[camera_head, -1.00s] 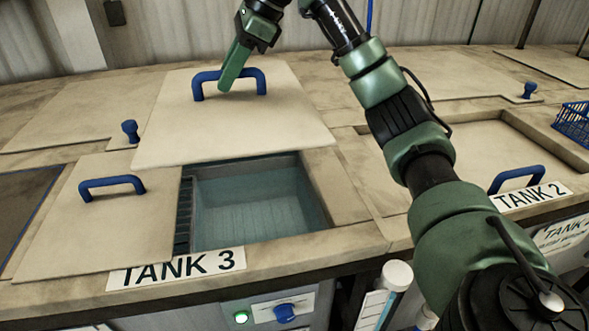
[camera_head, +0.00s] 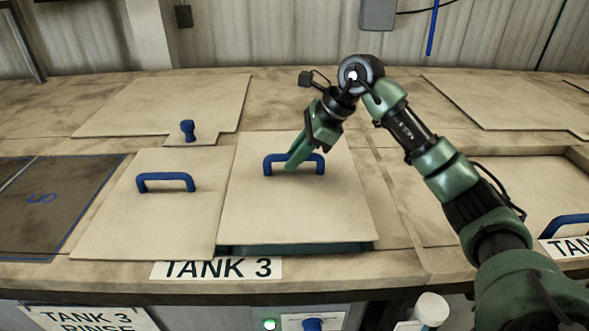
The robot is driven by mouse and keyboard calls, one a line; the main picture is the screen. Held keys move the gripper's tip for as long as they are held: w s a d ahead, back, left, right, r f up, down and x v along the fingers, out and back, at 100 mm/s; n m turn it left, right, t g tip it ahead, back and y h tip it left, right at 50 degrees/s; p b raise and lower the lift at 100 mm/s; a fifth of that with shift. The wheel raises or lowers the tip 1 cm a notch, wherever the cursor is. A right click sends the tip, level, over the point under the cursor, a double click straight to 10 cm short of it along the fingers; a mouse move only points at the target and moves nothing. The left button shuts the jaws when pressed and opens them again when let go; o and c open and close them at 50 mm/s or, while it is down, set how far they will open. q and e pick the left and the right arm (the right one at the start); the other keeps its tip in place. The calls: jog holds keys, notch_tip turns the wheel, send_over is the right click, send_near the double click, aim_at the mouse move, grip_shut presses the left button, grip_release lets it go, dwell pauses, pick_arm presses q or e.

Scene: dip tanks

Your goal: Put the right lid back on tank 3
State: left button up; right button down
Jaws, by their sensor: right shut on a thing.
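The right lid (camera_head: 298,215) of tank 3 is a pale square panel with a blue bar handle (camera_head: 320,164). My right gripper (camera_head: 295,160) is shut on this handle. The lid lies over the tank 3 opening, and a dark teal strip (camera_head: 290,249) shows under its front edge; I cannot tell whether the lid is fully seated. The left lid (camera_head: 150,215) with its own blue handle lies directly beside it on the left. The TANK 3 label (camera_head: 217,270) is on the front edge below. My left gripper is not in view.
A blue knob (camera_head: 188,130) stands behind the left lid. A dark panel (camera_head: 45,205) with a blue border is at the left. Tank 2's blue handle (camera_head: 568,224) is at the right edge. A white-capped cylinder (camera_head: 431,309) stands below the counter front.

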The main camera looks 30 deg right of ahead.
aim_at(294, 174)
jog(key=shift+f+p, duration=0.4)
jog(key=shift+f, duration=1.6)
jog(key=c, duration=1.7)
grip_release()
jog(key=shift+f, duration=0.25)
jog(key=o, duration=0.4)
jog(key=shift+c, duration=0.2)
jog(key=shift+s+r, duration=0.1)
